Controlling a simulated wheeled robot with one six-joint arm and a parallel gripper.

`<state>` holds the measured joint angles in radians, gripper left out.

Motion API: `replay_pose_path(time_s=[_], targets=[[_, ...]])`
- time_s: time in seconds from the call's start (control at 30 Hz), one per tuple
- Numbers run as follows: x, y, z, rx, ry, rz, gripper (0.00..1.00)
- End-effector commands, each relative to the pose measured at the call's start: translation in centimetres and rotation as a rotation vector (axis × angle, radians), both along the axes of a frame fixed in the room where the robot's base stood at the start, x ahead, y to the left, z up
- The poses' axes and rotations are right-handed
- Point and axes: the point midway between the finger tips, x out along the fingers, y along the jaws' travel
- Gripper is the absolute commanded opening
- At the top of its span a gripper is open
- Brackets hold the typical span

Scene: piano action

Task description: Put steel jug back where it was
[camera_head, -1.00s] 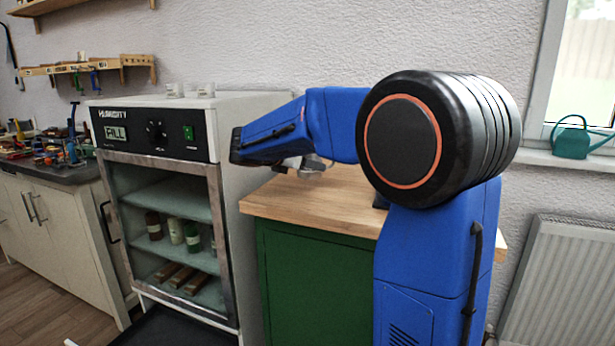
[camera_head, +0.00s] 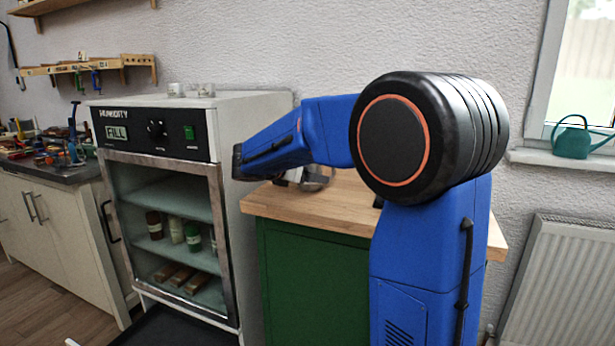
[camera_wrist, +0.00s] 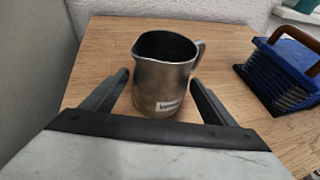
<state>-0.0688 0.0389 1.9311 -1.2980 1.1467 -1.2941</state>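The steel jug (camera_wrist: 160,85) is upright in the wrist view, with its spout to the left, its handle at the back right and a small white label on its side. In the head view the jug (camera_head: 318,178) shows just below my forearm, partly hidden, over the wooden top (camera_head: 345,207) of the green cabinet. I cannot tell whether its base touches the wood.
A blue box-like thing with a brown handle (camera_wrist: 285,70) stands to the right of the jug. The humidity cabinet (camera_head: 238,130) rises on the left of the worktop, and the wall is behind. Bare wood (camera_wrist: 100,50) lies around the jug.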

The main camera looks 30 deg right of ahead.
Motion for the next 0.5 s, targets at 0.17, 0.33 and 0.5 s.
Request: replay_pose_path(time_s=[0.17, 0.33, 0.5], targets=[[0.0, 0.0, 0.1, 0.000, 0.000, 0.000, 0.80], [-0.3, 1.0, 0.8, 0.000, -0.001, 0.003, 0.80], [-1.3, 3.5, 1.9, 0.001, -0.003, 0.003, 0.80]])
